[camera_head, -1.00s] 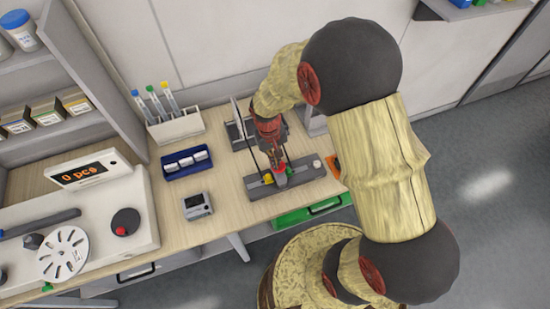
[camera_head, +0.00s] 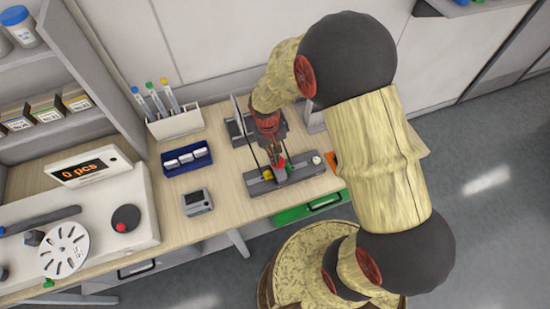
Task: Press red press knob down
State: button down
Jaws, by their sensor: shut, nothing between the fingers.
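A grey press fixture (camera_head: 310,170) lies on the wooden bench, with a small red knob (camera_head: 281,163) near its middle. A green part shows just below the red knob, and a small yellow part (camera_head: 267,174) is to its left. My gripper (camera_head: 277,159) points down at the fixture from above, shut and empty. Its fingertips are at or right beside the red knob; whether they touch it I cannot tell. My gripper partly hides the knob and the fixture's back side.
A grey box meter (camera_head: 197,203) and a blue tray (camera_head: 186,174) are left of the fixture. A white tube holder (camera_head: 175,125) is behind them. A counting device with a display (camera_head: 88,171) and black dial (camera_head: 126,217) stands left. An open green drawer (camera_head: 308,208) is below the bench front.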

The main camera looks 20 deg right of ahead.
notch_tip(320, 180, up, 12)
jog(key=w+a, duration=0.1)
dwell(0.5)
dwell(0.5)
jog(key=s+d+r+t+b, duration=0.1)
jog(key=s+r+t+b, duration=0.2)
jog(key=s+b, duration=0.4)
jog(key=s+r+t+y+b, duration=0.1)
jog(key=s+r+t+b, duration=0.2)
jog(key=s+b, duration=0.5)
jog(key=shift+s+d+r+t, duration=0.35)
jog(key=shift+s+r, duration=0.2)
jog(key=shift+s, duration=0.45)
dwell(0.5)
